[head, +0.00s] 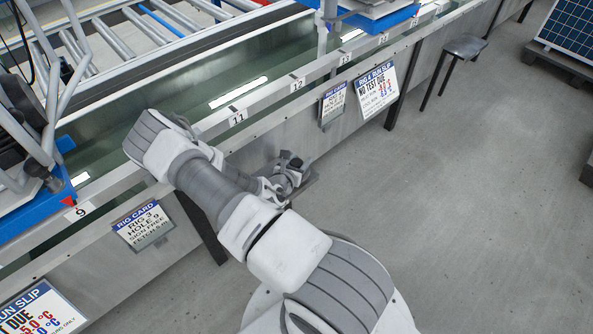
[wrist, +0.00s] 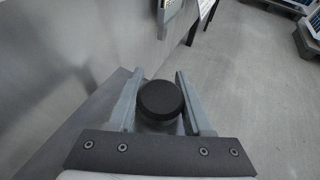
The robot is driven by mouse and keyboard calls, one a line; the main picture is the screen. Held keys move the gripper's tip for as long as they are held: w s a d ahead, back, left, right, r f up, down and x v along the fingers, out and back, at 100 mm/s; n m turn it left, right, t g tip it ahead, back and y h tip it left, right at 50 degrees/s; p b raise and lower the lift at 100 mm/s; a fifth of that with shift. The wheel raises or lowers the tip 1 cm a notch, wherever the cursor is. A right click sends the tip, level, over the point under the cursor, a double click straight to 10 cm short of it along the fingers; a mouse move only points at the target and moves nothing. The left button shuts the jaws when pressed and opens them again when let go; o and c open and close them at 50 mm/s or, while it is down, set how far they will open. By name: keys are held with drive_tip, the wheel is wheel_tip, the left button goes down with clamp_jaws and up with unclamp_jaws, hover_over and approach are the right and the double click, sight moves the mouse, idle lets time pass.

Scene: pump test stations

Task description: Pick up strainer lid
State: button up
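A round, flat-topped black knob-like piece (wrist: 161,99), which looks like the strainer lid or its grip, lies between the two fingers of my gripper (wrist: 160,78) in the wrist view. The fingers stand close on either side of it. I cannot tell whether they press on it or leave a thin gap. What lies under the black piece is mostly hidden. In the head view my gripper (head: 283,180) is low beside the bench front, by a small grey ledge, and my arm partly covers it.

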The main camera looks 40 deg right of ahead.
drive_tip(key=c, duration=0.4)
drive_tip(key=shift+r, duration=0.1)
